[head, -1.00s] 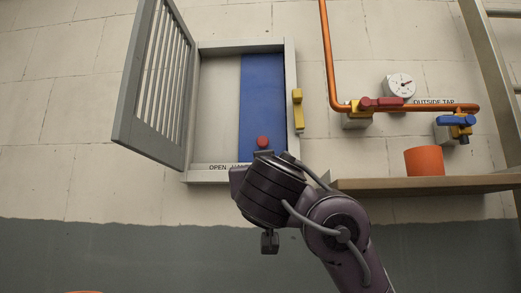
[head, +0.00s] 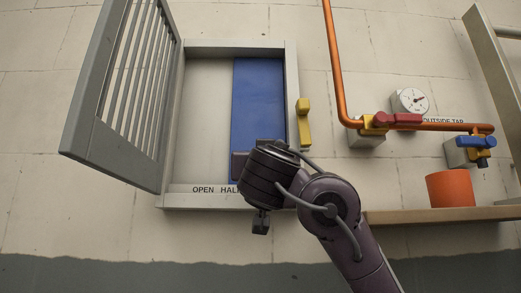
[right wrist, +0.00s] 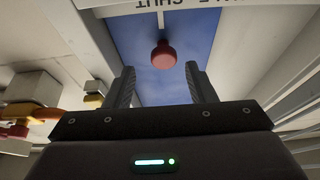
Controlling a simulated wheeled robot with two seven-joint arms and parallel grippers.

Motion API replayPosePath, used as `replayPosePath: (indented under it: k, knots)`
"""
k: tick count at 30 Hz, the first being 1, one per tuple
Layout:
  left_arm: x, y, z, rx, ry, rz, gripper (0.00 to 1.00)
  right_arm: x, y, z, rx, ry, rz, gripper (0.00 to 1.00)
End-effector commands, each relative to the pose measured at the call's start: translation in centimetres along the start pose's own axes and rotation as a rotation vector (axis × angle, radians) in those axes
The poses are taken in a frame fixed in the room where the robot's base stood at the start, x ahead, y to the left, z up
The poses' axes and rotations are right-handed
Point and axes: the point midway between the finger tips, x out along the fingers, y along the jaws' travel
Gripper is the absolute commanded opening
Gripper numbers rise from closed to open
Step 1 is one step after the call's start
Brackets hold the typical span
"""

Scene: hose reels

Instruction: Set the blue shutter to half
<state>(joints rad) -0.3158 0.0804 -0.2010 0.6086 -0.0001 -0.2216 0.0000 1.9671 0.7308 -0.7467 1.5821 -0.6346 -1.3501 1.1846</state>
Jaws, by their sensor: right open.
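The blue shutter (head: 258,100) is a flat panel in a grey wall frame (head: 290,95). It covers roughly the right half of the opening; the left part shows pale backing. Its red knob (right wrist: 163,55) shows in the right wrist view, where the blue panel (right wrist: 190,30) lies behind it. My right gripper (right wrist: 160,85) is open, with one finger on either side of the knob's line and no visible grip on it. In the head view my right gripper (head: 250,165) hides the knob and the shutter's lower end. My left gripper is not in view.
A label strip (head: 205,189) below the opening reads OPEN and HAL, the rest hidden. A louvred grey door (head: 85,110) stands open at left. A yellow latch (head: 304,120) is on the frame's right. Orange pipe (head: 335,60), taps and an orange cup (head: 450,189) are further right.

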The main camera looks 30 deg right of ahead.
Motion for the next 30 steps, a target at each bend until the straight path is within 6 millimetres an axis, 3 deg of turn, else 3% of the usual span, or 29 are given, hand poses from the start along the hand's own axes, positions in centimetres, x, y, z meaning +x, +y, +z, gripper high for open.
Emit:
replayPosePath:
  k: [1, 6, 12, 15, 27, 30]
  knots:
    - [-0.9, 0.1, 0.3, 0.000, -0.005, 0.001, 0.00, 0.9, 0.0, -0.4, -0.003, -0.001, 0.002, 0.50]
    - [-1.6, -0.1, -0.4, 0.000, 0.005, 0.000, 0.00, 2.2, 0.0, -0.1, -0.001, 0.000, 0.000, 0.50]
    - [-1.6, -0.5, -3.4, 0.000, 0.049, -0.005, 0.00, 2.4, -0.1, 0.1, 0.000, 0.000, -0.001, 0.50]
    - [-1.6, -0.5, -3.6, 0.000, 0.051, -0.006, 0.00, 2.4, -0.1, 0.1, 0.000, -0.001, -0.001, 0.50]
    - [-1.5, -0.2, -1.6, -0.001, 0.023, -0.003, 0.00, 2.4, -0.1, 0.1, 0.000, -0.001, -0.001, 0.00]
    - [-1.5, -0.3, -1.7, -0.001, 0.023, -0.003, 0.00, 2.4, -0.1, 0.1, 0.000, -0.001, -0.001, 0.00]
